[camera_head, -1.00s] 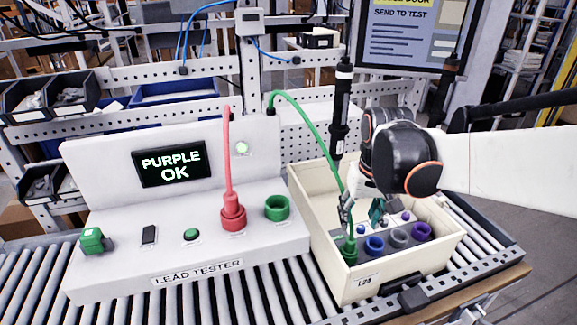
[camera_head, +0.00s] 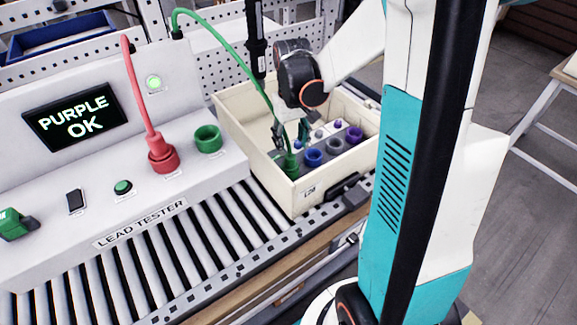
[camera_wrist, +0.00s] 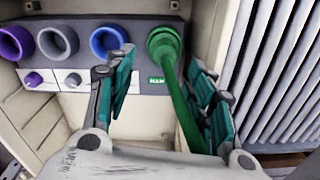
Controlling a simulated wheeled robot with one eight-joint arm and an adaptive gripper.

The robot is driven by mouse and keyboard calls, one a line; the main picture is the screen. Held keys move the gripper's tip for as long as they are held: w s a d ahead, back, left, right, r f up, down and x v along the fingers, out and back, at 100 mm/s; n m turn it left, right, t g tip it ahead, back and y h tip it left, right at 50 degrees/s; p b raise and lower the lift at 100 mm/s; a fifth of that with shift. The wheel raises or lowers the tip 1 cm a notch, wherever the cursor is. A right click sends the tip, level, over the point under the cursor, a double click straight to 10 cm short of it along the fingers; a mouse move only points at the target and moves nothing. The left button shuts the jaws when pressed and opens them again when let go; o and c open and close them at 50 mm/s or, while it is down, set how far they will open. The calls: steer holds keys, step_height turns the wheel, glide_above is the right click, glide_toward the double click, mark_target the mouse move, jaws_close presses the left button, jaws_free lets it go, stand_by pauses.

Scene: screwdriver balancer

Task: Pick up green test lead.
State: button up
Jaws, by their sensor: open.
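The green test lead (camera_head: 242,70) runs from the top of the tester down into the cream crate (camera_head: 236,128), where its plug (camera_head: 291,164) sits at a socket strip's left end. In the wrist view the green plug (camera_wrist: 164,44) is at the strip, its cable coming toward me. My gripper (camera_wrist: 163,92) is open, with the green cable between its teal-padded fingers, closer to the right finger. My gripper also shows over the crate in the head view (camera_head: 291,134). I cannot tell whether a finger touches the cable.
Blue, grey and purple sockets (camera_head: 313,157) line the strip beside the green plug. The lead tester (camera_head: 140,219) reads "PURPLE OK"; a red lead (camera_head: 162,154) is plugged into it, and its green socket (camera_head: 207,139) is empty. Rollers (camera_head: 200,245) run in front.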

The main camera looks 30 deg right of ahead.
mark_target(290, 155)
steer(key=shift+s+a+f+b, duration=0.15)
steer(key=shift+f+b, duration=0.55)
steer(key=shift+f, duration=1)
steer(key=shift+s+a+f+b, duration=0.15)
steer(key=shift+f+b, duration=0.55)
steer(key=shift+f, duration=1)
steer(key=shift+r, duration=0.1)
steer(key=shift+c, duration=0.4)
jaws_close()
